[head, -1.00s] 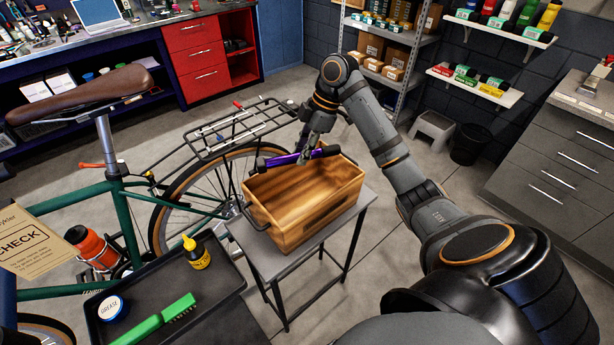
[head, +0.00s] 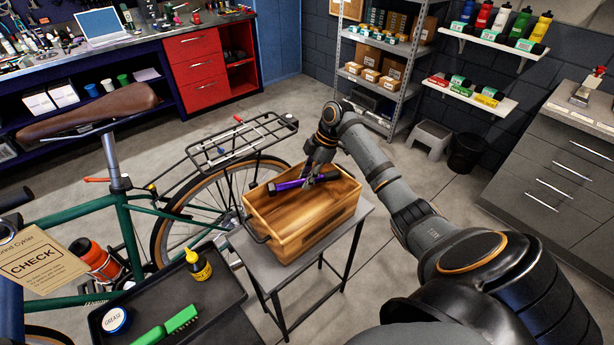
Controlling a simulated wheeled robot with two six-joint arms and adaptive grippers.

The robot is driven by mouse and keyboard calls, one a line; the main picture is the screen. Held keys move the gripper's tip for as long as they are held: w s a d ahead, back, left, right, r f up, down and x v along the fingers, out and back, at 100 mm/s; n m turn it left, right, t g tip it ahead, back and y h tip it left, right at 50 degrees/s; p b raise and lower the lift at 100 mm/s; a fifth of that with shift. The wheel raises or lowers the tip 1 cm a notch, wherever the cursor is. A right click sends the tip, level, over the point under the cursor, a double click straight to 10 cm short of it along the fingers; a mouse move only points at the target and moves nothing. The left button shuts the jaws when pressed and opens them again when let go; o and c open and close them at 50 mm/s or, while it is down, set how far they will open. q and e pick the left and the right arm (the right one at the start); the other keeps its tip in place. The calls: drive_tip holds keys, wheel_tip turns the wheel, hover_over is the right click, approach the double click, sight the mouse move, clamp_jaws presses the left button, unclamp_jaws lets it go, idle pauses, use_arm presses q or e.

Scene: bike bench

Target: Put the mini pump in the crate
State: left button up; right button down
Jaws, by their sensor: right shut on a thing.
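The mini pump (head: 287,185) is a purple tube with black ends. It lies roughly level at the mouth of the wooden crate (head: 296,231), over its far half. My right gripper (head: 311,180) is shut on the pump near its right part, and the fingers partly hide it. I cannot tell whether the pump touches the crate's floor or walls. The crate is open-topped, with a dark handle on its left end, and stands on a small grey table (head: 262,258). My left gripper is not in view.
A green bicycle (head: 150,215) with a rear rack (head: 240,145) stands left of and behind the crate. A dark tray (head: 222,294) in front holds a yellow bottle (head: 198,265), a green brush (head: 168,327) and a grease tin (head: 116,320). Open floor lies right of the table.

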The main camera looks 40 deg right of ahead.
drive_tip(key=shift+f, duration=0.6)
drive_tip(key=c, duration=1.1)
unclamp_jaws()
drive_tip(key=shift+r, duration=0.4)
drive_tip(key=b+v, duration=0.2)
drive_tip(key=v, duration=0.7)
drive_tip(key=shift+r, duration=0.1)
drive_tip(key=v, duration=0.3)
drive_tip(key=shift+r, duration=0.15)
